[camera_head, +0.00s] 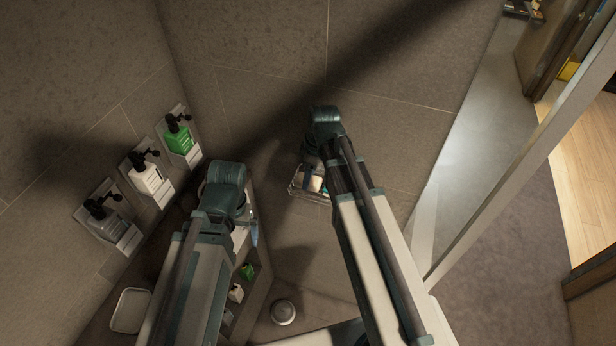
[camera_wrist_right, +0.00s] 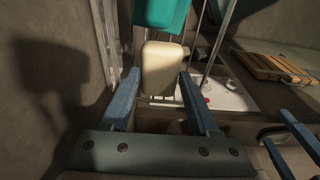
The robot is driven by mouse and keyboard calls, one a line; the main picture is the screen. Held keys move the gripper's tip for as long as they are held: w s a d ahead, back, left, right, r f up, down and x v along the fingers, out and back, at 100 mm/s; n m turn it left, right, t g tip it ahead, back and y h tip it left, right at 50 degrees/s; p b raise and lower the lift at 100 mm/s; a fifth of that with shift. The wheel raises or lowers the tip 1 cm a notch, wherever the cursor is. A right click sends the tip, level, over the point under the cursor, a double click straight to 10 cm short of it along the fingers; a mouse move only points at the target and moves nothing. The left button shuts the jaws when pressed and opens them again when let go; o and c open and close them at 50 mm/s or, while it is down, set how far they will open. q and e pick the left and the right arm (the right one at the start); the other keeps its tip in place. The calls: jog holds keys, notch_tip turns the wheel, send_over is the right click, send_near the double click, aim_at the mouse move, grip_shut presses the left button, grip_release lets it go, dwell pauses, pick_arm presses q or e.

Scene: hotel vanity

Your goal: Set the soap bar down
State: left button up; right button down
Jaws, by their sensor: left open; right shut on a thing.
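The soap bar (camera_wrist_right: 163,68) is a cream block with rounded corners. In the right wrist view it sits between the fingertips of my right gripper (camera_wrist_right: 160,80), which is shut on it. In the head view the cream bar (camera_head: 315,183) shows at the wire basket (camera_head: 297,188) on the wall, below my right wrist. I cannot tell whether the bar touches the basket. My left gripper (camera_head: 253,233) is open and mostly hidden behind its own arm in the head view. Two blue fingers (camera_wrist_right: 298,135) show at the right edge of the right wrist view.
A teal object (camera_wrist_right: 160,12) is just beyond the soap. A slatted wooden piece (camera_wrist_right: 272,66) lies to the right. Green (camera_head: 178,138), white (camera_head: 147,177) and grey (camera_head: 104,217) dispensers hang on the left wall. Small bottles (camera_head: 236,293) stand in a niche below.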

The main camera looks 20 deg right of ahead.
aim_at(313, 181)
jog(key=shift+s+a+f, duration=0.1)
jog(key=shift+f, duration=0.15)
jog(key=shift+f+b, duration=0.35)
jog(key=shift+b, duration=0.25)
jog(key=shift+c, duration=0.6)
grip_release()
jog(key=shift+r, duration=0.1)
jog(key=r+p, duration=0.5)
jog(key=p, duration=0.1)
jog(key=d+r+p, duration=0.1)
jog(key=r+p, duration=0.1)
jog(key=r, duration=0.1)
jog(key=shift+s+r+p, duration=0.3)
jog(key=shift+r+p, duration=0.05)
jog(key=shift+p, duration=0.05)
jog(key=shift+f, duration=0.2)
